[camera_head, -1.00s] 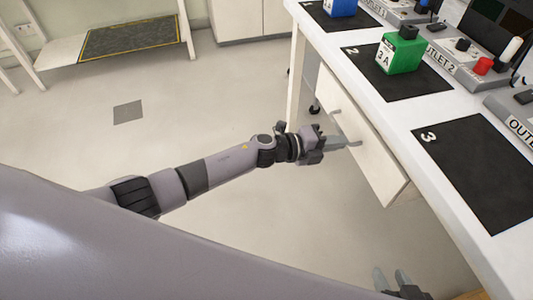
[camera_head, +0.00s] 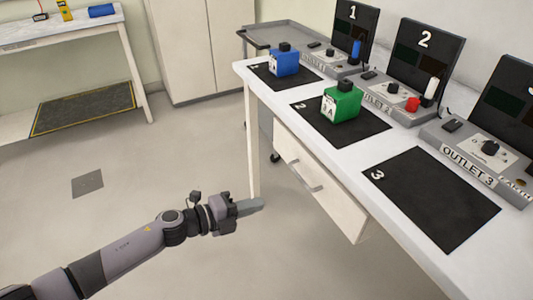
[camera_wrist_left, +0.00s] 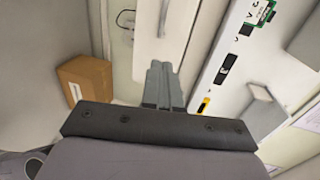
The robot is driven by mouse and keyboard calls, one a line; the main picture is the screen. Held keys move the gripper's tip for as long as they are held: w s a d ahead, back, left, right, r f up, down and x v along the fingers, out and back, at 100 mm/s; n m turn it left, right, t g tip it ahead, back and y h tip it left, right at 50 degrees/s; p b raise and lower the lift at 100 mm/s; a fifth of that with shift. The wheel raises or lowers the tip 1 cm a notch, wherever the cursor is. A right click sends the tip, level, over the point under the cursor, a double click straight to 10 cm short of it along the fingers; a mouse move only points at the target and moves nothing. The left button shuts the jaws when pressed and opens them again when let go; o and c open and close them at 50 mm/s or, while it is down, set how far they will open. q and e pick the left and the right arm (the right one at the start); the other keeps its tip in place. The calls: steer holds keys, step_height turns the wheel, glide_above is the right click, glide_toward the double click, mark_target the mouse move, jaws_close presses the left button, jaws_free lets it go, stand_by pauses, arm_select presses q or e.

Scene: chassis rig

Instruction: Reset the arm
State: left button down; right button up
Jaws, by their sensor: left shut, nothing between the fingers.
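My left gripper (camera_head: 252,206) is in the head view, left of the white table's drawer (camera_head: 318,190) and apart from it. Its fingers are together with nothing between them. In the left wrist view the closed fingers (camera_wrist_left: 162,82) point toward a white drawer front with a handle (camera_wrist_left: 165,18). The left arm reaches in from the lower left over the bare floor. My right gripper does not show in the current head view.
A cardboard box (camera_wrist_left: 86,78) shows in the left wrist view. Open floor (camera_head: 150,130) lies left of the table.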

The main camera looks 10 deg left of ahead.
arm_select(q)
steer(key=shift+s, duration=0.1)
steer(key=s+a+f+n+y+p, duration=0.1)
steer(key=s+a+n+y+p, duration=0.2)
steer(key=s+n, duration=0.7)
steer(key=s+a+f+n+t+y+p, duration=0.1)
steer(key=s+a+n+y+p, duration=0.3)
steer(key=s+a+n+y, duration=0.3)
steer(key=s+a+n, duration=0.1)
steer(key=s+n, duration=0.3)
steer(key=n, duration=0.5)
steer(key=shift+a+f+n+y, duration=0.15)
steer(key=shift+a+n+y, duration=0.15)
steer(key=shift+s, duration=0.1)
